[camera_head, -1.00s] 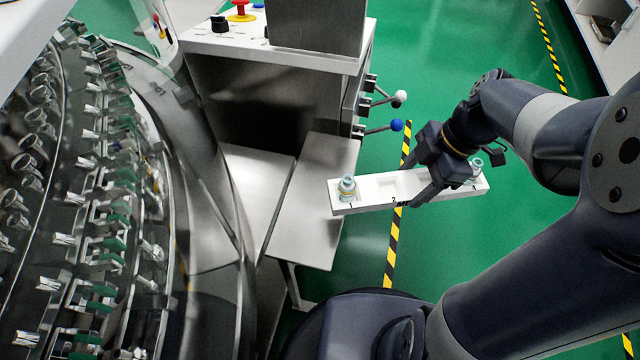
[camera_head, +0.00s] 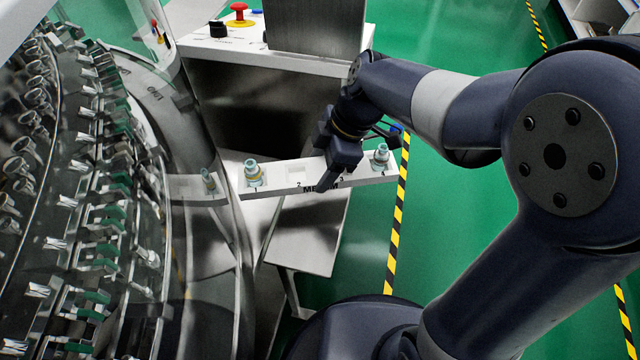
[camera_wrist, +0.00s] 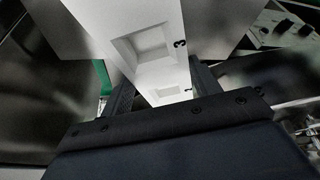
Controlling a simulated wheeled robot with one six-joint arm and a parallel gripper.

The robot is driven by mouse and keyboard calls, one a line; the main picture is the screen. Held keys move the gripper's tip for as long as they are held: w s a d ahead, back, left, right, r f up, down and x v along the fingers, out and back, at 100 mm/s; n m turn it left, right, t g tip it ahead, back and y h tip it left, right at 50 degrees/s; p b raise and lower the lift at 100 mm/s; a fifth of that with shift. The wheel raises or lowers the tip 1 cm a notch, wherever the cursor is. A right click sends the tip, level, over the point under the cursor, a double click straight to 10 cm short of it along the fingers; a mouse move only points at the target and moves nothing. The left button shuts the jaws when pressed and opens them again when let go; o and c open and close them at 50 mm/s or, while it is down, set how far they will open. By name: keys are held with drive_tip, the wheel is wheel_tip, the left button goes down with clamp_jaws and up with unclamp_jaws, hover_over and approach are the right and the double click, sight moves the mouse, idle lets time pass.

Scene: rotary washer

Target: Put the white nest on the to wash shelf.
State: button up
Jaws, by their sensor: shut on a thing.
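The white nest (camera_head: 277,185) is a long bar with numbered slots, held over the metal shelving beside the washer in the head view. Glass vials stand in its end slots, one at the left (camera_head: 253,174) and one at the right (camera_head: 381,156); slot 2 is empty. My gripper (camera_head: 328,180) is shut on the nest right of its middle. In the wrist view the nest (camera_wrist: 105,22) runs between my fingers, with slot 3 empty. Metal shelf surfaces (camera_head: 308,235) lie below; no to wash label is readable. The gap beneath the nest cannot be judged.
The washer's curved clear guard (camera_head: 225,225) stands close to the nest's left end and mirrors it. Behind is a control cabinet with a red button (camera_head: 239,12). A blue-knobbed lever (camera_head: 397,128) is just behind my gripper. Green floor is open at right.

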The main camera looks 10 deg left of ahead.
sight(313, 197)
wheel_tip(313, 197, down, 7)
drive_tip(key=shift+r+b, duration=0.1)
drive_tip(key=shift+b, duration=1.05)
drive_tip(key=shift+a, duration=0.25)
drive_tip(key=shift+f, duration=0.3)
drive_tip(key=o, duration=1.1)
drive_tip(key=shift+r, duration=0.1)
